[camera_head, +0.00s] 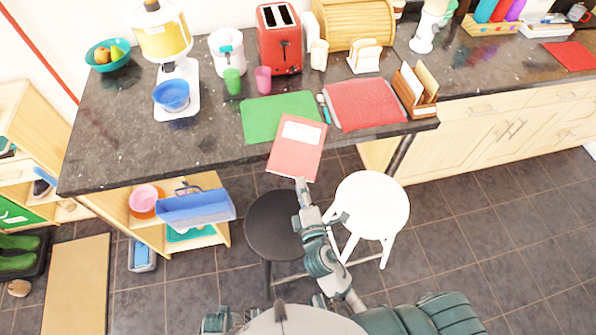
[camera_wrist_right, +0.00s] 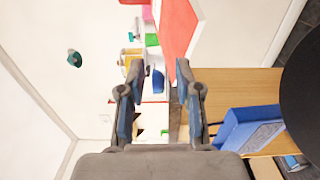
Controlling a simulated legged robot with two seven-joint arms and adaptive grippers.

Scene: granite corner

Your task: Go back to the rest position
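My right gripper (camera_head: 303,188) reaches up from the bottom of the head view, close to the lower edge of a red book with a white label (camera_head: 297,148). The book overlaps the front edge of the dark counter (camera_head: 200,145) in this view. In the right wrist view the two fingers of my right gripper (camera_wrist_right: 160,66) stand apart with nothing held between them. The red book (camera_wrist_right: 180,28) shows beyond the fingertips there; I cannot tell whether a finger touches it. My left gripper is not in view.
A black stool (camera_head: 270,224) and a white stool (camera_head: 373,203) stand close to my right arm. A blue bin (camera_head: 197,207) sits on a shelf under the counter. A green mat (camera_head: 262,115), a red mat (camera_head: 368,104) and a red toaster (camera_head: 279,45) lie further back.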

